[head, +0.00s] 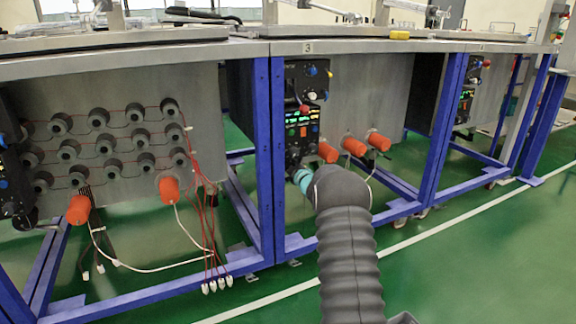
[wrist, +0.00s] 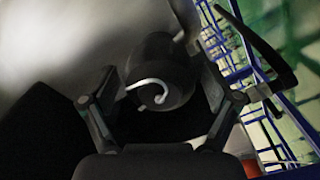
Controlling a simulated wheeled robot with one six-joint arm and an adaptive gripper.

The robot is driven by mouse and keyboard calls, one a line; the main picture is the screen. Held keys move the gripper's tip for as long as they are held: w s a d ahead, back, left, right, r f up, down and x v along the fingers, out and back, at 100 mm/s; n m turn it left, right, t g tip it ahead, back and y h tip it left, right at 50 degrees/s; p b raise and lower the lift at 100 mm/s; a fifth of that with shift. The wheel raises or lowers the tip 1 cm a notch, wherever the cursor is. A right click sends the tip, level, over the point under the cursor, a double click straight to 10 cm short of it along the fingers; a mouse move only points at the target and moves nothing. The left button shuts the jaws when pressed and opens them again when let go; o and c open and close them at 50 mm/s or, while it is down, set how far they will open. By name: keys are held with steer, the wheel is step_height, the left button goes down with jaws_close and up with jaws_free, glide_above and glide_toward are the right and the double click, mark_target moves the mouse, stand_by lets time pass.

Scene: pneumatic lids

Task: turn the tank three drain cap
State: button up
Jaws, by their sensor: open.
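Tank three (head: 345,92) is the grey metal box marked 3, with orange caps (head: 354,146) along its lower front. In the wrist view, a dark round cap-like part (wrist: 160,70) with a pale curved wire across its face lies between the fingers of my gripper (wrist: 157,80). I cannot tell for sure whether this is the drain cap. My gripper is open, with a finger on each side of this part; contact is not clear.
A black control panel (head: 304,112) with knobs and lit displays is left of the orange caps. Blue frame posts (head: 264,150) stand at both sides of the tank. The left tank (head: 130,80) has several grey knobs and hanging red wires. Green floor (head: 450,260) is clear at right.

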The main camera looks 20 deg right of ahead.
steer(key=c, duration=1.1)
steer(key=shift+m, duration=1.3)
steer(key=shift+c, duration=0.2)
steer(key=o, duration=1.1)
steer(key=shift+o, duration=0.2)
steer(key=shift+s, duration=0.1)
steer(key=s, duration=1.2)
steer(key=shift+d, duration=0.25)
